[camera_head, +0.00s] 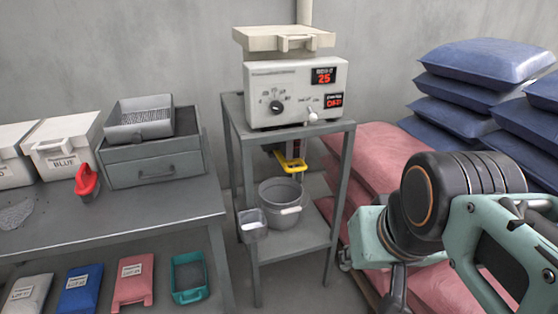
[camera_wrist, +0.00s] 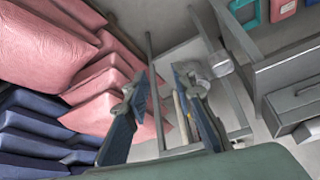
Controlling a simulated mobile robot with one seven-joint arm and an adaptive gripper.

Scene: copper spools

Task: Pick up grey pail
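The grey pail (camera_head: 281,210) stands upright on the lower shelf of a grey metal stand (camera_head: 292,247), its pale handle at the right side. In the head view my arm is to the right of the stand, apart from the pail.
A white device (camera_head: 295,94) with red displays stands on top, above a yellow part (camera_head: 290,163). Pink sacks (camera_head: 372,150) and blue sacks (camera_head: 480,62) are stacked at right. A grey bench (camera_head: 130,212) with a drawer unit (camera_head: 155,163) stands at left.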

